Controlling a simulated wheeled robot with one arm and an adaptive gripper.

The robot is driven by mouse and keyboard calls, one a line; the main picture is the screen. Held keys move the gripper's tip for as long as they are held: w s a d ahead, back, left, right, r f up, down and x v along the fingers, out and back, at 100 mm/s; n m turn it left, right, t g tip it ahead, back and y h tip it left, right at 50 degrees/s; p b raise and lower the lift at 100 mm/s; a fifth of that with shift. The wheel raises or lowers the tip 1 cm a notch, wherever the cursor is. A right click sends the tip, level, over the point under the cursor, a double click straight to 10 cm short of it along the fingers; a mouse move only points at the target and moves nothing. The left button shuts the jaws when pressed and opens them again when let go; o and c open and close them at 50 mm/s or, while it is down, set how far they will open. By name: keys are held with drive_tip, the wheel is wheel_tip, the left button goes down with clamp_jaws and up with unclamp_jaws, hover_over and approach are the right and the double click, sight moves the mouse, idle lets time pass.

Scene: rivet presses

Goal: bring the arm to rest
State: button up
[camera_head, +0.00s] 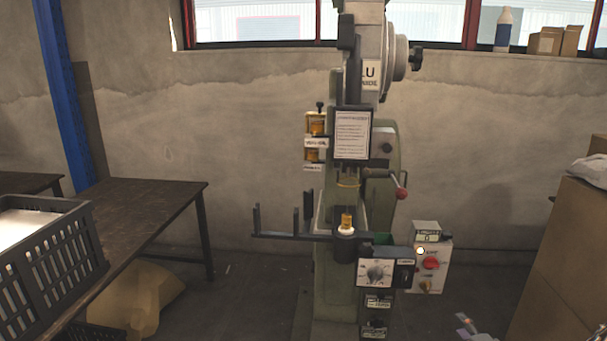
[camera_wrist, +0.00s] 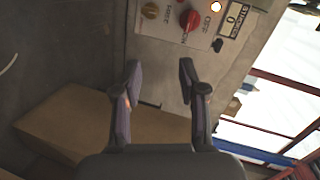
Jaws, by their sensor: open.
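My gripper (camera_wrist: 158,75) shows in the wrist view with its two dark fingers spread apart and nothing between them. Beyond the fingertips is a pale control box (camera_wrist: 215,20) with a red knob, a yellowish knob and a small display. There is a visible gap between the fingertips and the knobs. In the head view the same kind of box (camera_head: 437,275) sits at the right side of the green rivet press (camera_head: 328,270).
A dark table (camera_head: 150,200) with a black crate (camera_head: 55,262) stands at the left. Cardboard boxes (camera_head: 565,250) are stacked at the right. Dark fixture arms (camera_head: 290,235) stick out left from the press. Some floor between table and press is clear.

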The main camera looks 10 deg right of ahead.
drive_tip(key=s+a+r+n+g+y, duration=0.1)
drive_tip(key=s+a+r+n+g, duration=0.1)
drive_tip(key=a+n+g, duration=0.5)
drive_tip(key=s+a+r+n+g+y, duration=0.1)
drive_tip(key=a+r+n+g, duration=0.15)
drive_tip(key=a, duration=0.85)
drive_tip(key=s+a+r+n+g, duration=0.3)
drive_tip(key=s+a+r, duration=0.1)
drive_tip(key=s+a, duration=0.4)
drive_tip(key=s+a+r+n+g+y, duration=0.1)
drive_tip(key=s+a+r+n+g, duration=0.15)
drive_tip(key=s+a, duration=0.6)
drive_tip(key=s+a+r+n+g, duration=0.25)
drive_tip(key=s+a+r, duration=0.2)
drive_tip(key=s, duration=0.75)
drive_tip(key=s+p+v, duration=0.1)
drive_tip(key=p+v, duration=1.1)
drive_tip(key=shift+s+d+r+n+t, duration=0.25)
drive_tip(key=shift+d+r+n+t, duration=0.15)
drive_tip(key=shift+r, duration=0.2)
